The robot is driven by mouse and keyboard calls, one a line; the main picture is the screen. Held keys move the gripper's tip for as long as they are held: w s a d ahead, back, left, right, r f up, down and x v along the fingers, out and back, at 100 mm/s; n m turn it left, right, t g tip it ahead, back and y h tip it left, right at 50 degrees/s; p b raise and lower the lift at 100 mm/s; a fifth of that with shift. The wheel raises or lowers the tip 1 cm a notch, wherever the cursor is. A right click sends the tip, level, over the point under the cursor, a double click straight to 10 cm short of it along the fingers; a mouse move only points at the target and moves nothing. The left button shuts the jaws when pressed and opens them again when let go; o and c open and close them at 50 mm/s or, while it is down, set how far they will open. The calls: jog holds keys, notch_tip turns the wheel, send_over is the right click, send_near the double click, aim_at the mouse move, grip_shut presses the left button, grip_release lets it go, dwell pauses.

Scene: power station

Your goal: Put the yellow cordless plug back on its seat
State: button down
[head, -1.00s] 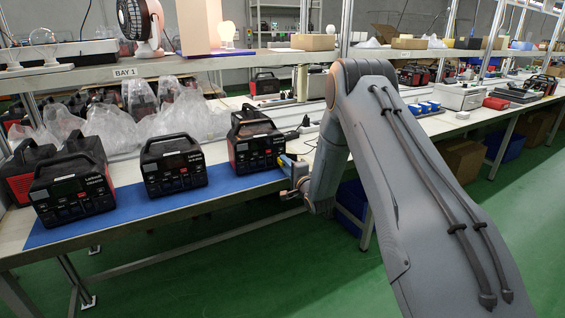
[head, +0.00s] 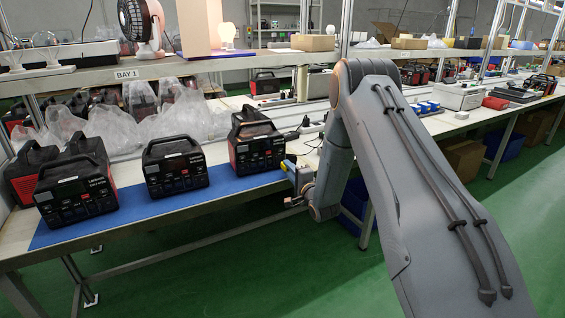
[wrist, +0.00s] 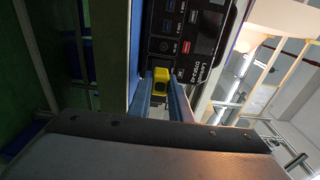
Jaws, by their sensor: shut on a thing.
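The yellow plug (wrist: 161,74) is between the two blue-grey fingers of my gripper (wrist: 162,88) in the wrist view. The fingers are shut on it. Just beyond it is the front panel of a black power station (wrist: 190,30), with sockets and a display. In the head view this is the rightmost power station (head: 258,150) on the blue mat, and my gripper (head: 288,166) is just right of its front. Whether the plug touches the panel I cannot tell. No seat for the plug can be clearly made out.
Two more black power stations, one in the middle (head: 175,168) and one at left (head: 75,190), stand on the blue mat (head: 150,212). Clear plastic bags (head: 110,125) lie behind them. A shelf (head: 140,72) runs above the bench. The green floor in front is free.

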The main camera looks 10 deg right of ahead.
jog(key=shift+s, duration=0.35)
jog(key=s+r+m+h, duration=0.15)
jog(key=s+r, duration=0.25)
jog(key=s, duration=0.4)
jog(key=s+r+m+h, duration=0.1)
jog(key=s+r+h, duration=0.2)
jog(key=s, duration=0.6)
jog(key=s+f, duration=0.4)
jog(key=f, duration=0.4)
jog(key=s+f, duration=0.4)
jog(key=f, duration=0.3)
jog(key=shift+y, duration=0.25)
jog(key=r+p, duration=0.4)
jog(key=shift+w+d+r, duration=0.1)
jog(key=shift+w+r, duration=0.15)
jog(key=shift+r, duration=0.15)
jog(key=shift+s, duration=0.1)
